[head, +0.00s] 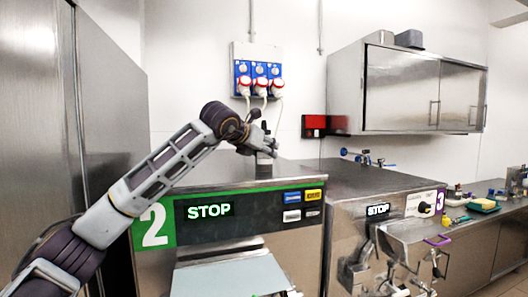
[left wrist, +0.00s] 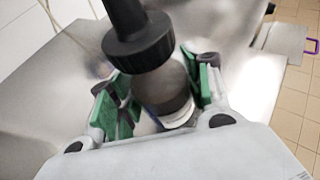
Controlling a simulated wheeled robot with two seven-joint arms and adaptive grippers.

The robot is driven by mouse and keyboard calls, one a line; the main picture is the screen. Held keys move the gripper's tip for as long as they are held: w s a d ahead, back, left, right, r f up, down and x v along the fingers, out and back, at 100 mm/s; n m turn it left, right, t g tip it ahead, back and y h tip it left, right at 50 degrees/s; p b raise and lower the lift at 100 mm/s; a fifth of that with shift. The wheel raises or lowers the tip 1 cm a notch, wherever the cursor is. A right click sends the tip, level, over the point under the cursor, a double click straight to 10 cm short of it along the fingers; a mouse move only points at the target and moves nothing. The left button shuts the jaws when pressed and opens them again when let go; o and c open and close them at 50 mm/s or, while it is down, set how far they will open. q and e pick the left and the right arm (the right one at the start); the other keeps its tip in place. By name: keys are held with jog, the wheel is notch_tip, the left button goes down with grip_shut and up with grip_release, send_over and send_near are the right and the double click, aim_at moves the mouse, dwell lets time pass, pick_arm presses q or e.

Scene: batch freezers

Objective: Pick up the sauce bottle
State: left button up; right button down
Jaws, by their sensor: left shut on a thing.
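The sauce bottle (left wrist: 164,90) has a dark, see-through-looking body, a pale base and a black screw cap with a tall nozzle. In the left wrist view it stands between the green-padded fingers of my left gripper (left wrist: 158,97), which is shut on it. In the head view my left gripper (head: 262,145) is over the top of the freezer marked 2, with the bottle (head: 264,158) small and partly hidden by the fingers. I cannot tell whether its base touches the steel top. My right gripper is not in view.
Freezer 2 (head: 230,202) has a green-edged panel reading STOP. Freezer 3 (head: 375,205) stands to its right. Red-and-white plugs (head: 261,85) with hanging cables are on the wall behind. A steel wall cabinet (head: 405,90) hangs at right, above a cluttered counter (head: 470,228).

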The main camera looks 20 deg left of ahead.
pick_arm(q)
jog(key=shift+r+b, duration=0.65)
jog(key=shift+r, duration=4.35)
jog(key=o, duration=0.4)
jog(key=shift+c, duration=0.2)
jog(key=c, duration=0.4)
